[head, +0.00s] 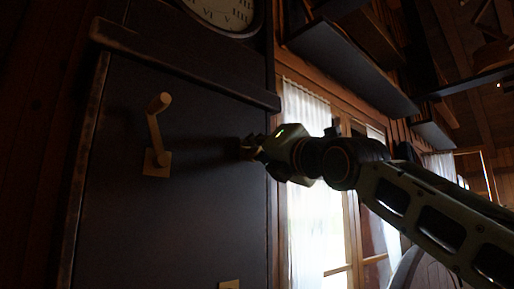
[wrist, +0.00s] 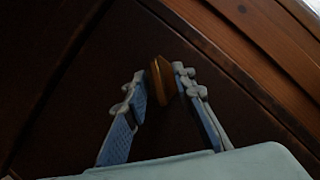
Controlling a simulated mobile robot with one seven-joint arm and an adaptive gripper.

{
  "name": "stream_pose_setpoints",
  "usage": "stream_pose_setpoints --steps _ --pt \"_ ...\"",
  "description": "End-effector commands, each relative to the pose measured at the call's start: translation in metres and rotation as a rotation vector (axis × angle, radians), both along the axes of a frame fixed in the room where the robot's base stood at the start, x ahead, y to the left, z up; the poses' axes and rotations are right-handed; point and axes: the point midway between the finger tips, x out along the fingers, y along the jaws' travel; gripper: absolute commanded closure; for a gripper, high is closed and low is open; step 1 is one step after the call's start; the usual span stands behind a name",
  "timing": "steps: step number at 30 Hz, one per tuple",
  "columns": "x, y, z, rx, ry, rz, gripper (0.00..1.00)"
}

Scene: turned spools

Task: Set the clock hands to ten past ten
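The clock face (head: 222,10) shows only its lower part at the top edge of the head view; no hands can be made out there. Below it, a brass crank (head: 155,130) with a knobbed grip stands out from the dark case front (head: 200,220). My gripper (head: 255,148) is right of the crank, at a small brass-coloured knob near the case's right edge. In the wrist view the knob (wrist: 162,82) sits between the fingertips of my gripper (wrist: 160,88). The fingers are apart, with a gap on the left; whether the right finger touches is unclear.
A ledge (head: 180,62) juts out above the crank and knob. Another small brass piece (head: 229,285) shows low on the case. A curtained window (head: 312,180) and dark shelves (head: 350,65) are to the right. The scene is dim.

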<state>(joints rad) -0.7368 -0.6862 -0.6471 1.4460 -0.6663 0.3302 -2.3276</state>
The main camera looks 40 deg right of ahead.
Motion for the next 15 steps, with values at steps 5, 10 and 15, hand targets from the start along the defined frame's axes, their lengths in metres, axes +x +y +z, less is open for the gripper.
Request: stream_pose_setpoints --steps 5,10,15 --pt "-0.0002 0.0001 -0.0002 0.000 0.000 0.000 0.86" --pt "-0.0003 0.0001 -0.0002 0.000 0.000 0.000 1.00" --pt "-0.0003 0.0001 -0.0002 0.001 0.000 0.000 1.00"
